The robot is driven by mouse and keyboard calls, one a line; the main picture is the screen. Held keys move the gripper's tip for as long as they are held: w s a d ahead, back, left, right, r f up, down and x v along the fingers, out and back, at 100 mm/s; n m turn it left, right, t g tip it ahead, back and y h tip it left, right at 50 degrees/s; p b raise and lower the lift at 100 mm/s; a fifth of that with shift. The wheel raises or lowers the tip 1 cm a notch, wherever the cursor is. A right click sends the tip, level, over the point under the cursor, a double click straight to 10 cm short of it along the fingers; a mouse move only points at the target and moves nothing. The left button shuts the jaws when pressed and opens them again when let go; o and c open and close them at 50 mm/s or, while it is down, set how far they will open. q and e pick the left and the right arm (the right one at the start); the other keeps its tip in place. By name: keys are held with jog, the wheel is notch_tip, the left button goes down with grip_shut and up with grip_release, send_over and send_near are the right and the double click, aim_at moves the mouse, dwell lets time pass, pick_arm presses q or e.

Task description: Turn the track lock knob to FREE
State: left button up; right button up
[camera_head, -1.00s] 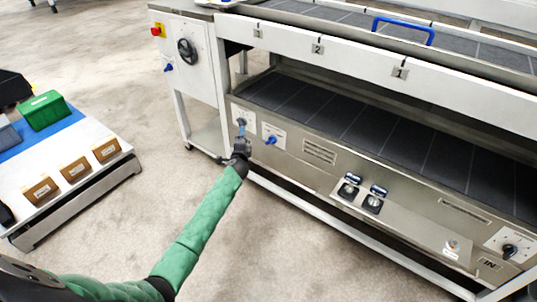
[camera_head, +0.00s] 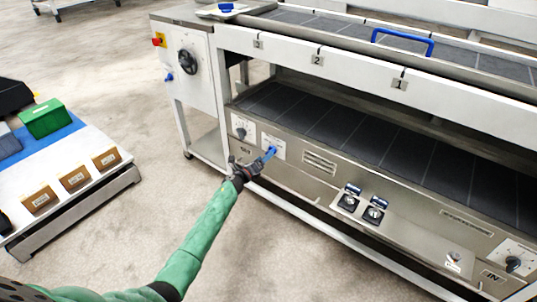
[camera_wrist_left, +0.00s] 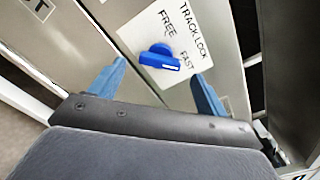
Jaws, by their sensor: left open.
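The track lock knob (camera_wrist_left: 160,58) is a blue bar-shaped knob on a white plate (camera_wrist_left: 181,24) printed TRACK LOCK, FREE and FAST. Its bar lies lengthwise toward the FAST print; FREE is off to its side. In the head view the plate (camera_head: 273,142) is on the machine's lower front panel, and the gripper partly covers the knob there. My left gripper (camera_wrist_left: 157,90) is open, its two blue fingers apart with the knob seen between and beyond them. They do not appear closed on it. In the head view the gripper (camera_head: 254,160) is right at the plate. My right gripper is out of view.
Left of the plate is another white plate with a dark knob (camera_head: 241,132). Two switches (camera_head: 349,198) and a dark knob (camera_head: 512,264) are farther right on the panel. A cart with a green bin (camera_head: 45,118) and brown boxes (camera_head: 106,160) stands left, with clear floor between.

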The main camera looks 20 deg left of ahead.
pick_arm(q)
jog(key=shift+x, duration=2.3)
jog(key=c, duration=1)
